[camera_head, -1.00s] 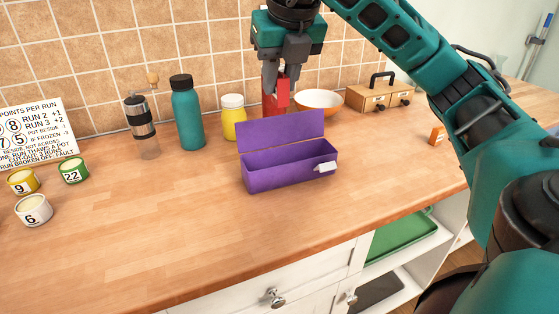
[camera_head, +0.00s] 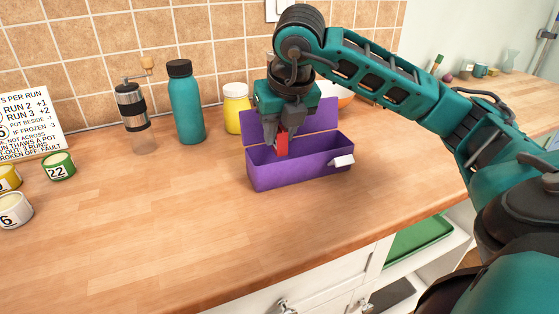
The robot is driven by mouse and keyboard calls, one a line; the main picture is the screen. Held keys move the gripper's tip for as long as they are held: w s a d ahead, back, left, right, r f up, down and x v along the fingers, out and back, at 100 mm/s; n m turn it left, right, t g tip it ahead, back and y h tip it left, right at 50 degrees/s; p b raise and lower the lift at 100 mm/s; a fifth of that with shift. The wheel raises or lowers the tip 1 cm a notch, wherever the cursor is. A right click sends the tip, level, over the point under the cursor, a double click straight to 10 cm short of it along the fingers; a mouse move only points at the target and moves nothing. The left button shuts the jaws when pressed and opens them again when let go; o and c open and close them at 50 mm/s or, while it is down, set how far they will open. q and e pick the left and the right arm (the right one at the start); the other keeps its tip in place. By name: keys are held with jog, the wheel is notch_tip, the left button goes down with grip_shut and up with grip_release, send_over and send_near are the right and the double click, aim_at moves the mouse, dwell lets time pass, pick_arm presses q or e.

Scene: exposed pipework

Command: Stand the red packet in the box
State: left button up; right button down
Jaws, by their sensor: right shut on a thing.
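The purple box (camera_head: 300,172) stands on the wooden counter with its lid raised at the back. My right gripper (camera_head: 281,143) points down over the left half of the box. It is shut on the red packet (camera_head: 282,145), which is upright between the fingers. The packet's lower end is at or just inside the box opening; I cannot tell whether it touches the box floor. A small white tag (camera_head: 341,161) sticks out at the box's front right. My left gripper is not in view.
A teal bottle (camera_head: 187,105), a grinder (camera_head: 133,110) and a yellow jar (camera_head: 236,108) stand behind and left of the box. Numbered pots, one green (camera_head: 59,166), and a printed sign (camera_head: 32,125) are at the far left. The counter in front of the box is clear.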

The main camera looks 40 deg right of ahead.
aim_at(279, 155)
jog(key=shift+f, duration=0.75)
notch_tip(279, 155, down, 4)
jog(key=shift+r+b, duration=0.25)
jog(key=shift+b, duration=0.15)
jog(key=shift+f, duration=0.2)
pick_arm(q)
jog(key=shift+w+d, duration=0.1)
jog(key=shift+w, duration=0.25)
pick_arm(e)
jog(key=shift+f, duration=0.15)
jog(key=c, duration=0.9)
grip_release()
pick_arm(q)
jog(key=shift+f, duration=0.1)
